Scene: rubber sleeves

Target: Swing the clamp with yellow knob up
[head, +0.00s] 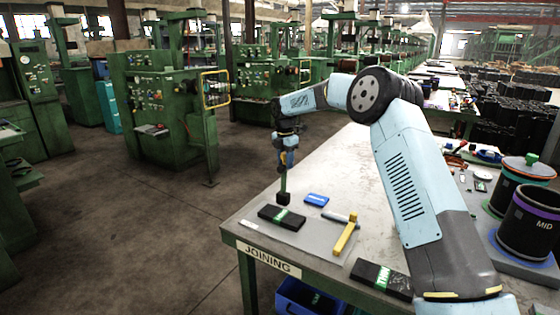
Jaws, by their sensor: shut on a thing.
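My gripper (285,168) points down above the front left of the JOINING table (228,230). It is shut on a thin green upright piece with a black block (284,198) at its lower end. The block is close over a black part with a green label (282,217); whether they touch I cannot tell. To the right lies a yellow bar (345,234) with a raised end beside a grey rod (335,216). I cannot tell whether this is the clamp with the yellow knob; no other clamp is clear at this size.
A blue box (316,199) lies behind the black part. Another black labelled part (381,278) lies near the front edge. Dark drums (528,222) stand at the right. A blue bin (305,298) is below the table. The table behind the blue box is clear.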

